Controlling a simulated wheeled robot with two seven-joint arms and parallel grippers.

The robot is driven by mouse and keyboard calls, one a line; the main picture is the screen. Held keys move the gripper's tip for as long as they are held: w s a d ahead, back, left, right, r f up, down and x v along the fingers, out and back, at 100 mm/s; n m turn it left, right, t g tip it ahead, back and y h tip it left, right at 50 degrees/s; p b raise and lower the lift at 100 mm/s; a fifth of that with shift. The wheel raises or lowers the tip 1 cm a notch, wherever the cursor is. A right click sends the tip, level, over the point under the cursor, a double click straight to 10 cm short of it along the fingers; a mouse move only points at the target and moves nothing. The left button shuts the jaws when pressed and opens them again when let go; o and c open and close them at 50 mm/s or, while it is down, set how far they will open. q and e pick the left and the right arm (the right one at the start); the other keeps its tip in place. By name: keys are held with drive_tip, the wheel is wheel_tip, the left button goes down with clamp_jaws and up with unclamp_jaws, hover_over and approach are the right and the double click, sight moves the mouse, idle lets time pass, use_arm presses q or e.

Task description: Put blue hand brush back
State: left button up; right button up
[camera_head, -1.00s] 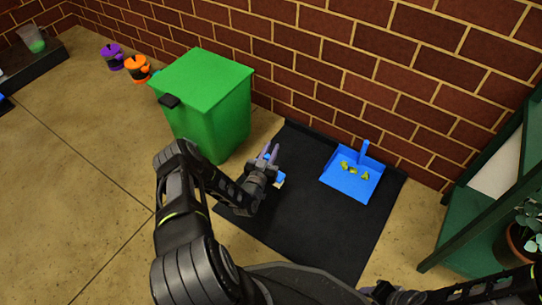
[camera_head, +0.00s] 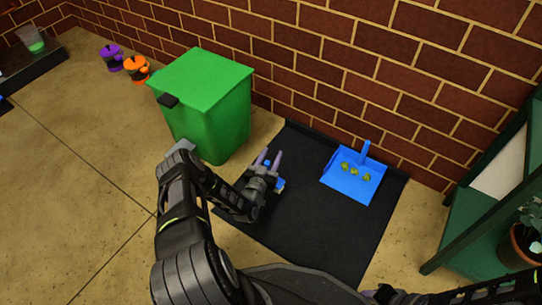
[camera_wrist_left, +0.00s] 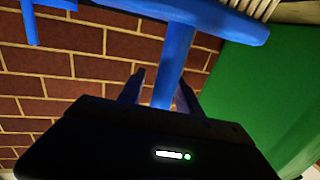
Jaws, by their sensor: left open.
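The blue hand brush (camera_head: 281,184) lies on the black mat (camera_head: 318,222), mostly hidden behind my left gripper (camera_head: 270,157). In the left wrist view its blue handle (camera_wrist_left: 174,62) runs between my left fingers (camera_wrist_left: 158,92), and its wide head with pale bristles shows at the top. The left fingers are open, one on each side of the handle; I cannot tell whether either touches it. The blue dustpan (camera_head: 352,182) with several yellow-green bits rests on the mat to the right. My right gripper is out of view.
A green bin (camera_head: 208,110) stands left of the mat, close to my left arm. A brick wall (camera_head: 345,75) runs behind. A green shelf (camera_head: 480,205) with a potted plant is at right. Orange (camera_head: 137,69) and purple (camera_head: 113,57) pots stand far left. The mat's front is clear.

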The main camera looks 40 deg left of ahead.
use_arm(q)
drive_tip(key=p+v, duration=0.5)
drive_tip(key=v, duration=0.7)
drive_tip(key=shift+r, duration=0.15)
idle(0.3)
